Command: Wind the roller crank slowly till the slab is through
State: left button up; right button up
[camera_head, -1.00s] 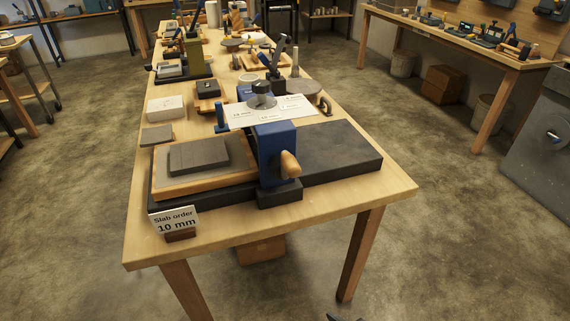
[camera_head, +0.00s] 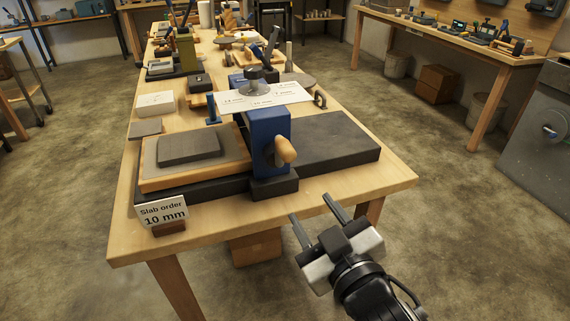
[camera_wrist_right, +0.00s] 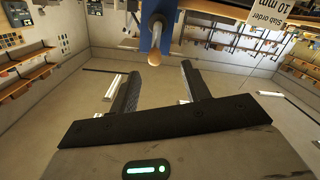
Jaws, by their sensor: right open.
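The blue slab roller (camera_head: 268,140) stands on a dark bed (camera_head: 335,140) near the front of the wooden table. Its crank has a wooden knob (camera_head: 286,149) on the near side; the knob also shows in the right wrist view (camera_wrist_right: 155,57). A grey slab (camera_head: 188,148) lies on a wooden board (camera_head: 160,181) left of the roller. My right gripper (camera_head: 314,211) is open and empty, in front of the table edge, below and right of the crank knob. My left gripper is out of view.
A sign reading "Slab order 10 mm" (camera_head: 162,213) stands at the table's front left corner. Tools and blocks crowd the table (camera_head: 225,218) behind the roller. A second bench (camera_head: 452,42) stands at the back right. The floor in front is clear.

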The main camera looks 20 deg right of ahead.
aim_at(285, 149)
jog(key=shift+t, duration=0.4)
jog(key=w+p, duration=0.1)
jog(key=w, duration=0.4)
jog(key=w+r+p, duration=0.1)
jog(key=w, duration=0.4)
jog(key=w+r, duration=0.1)
jog(key=w, duration=0.5)
jog(key=shift+r+p, duration=0.1)
jog(key=shift+p, duration=0.3)
jog(key=shift+s, duration=0.1)
grip_shut()
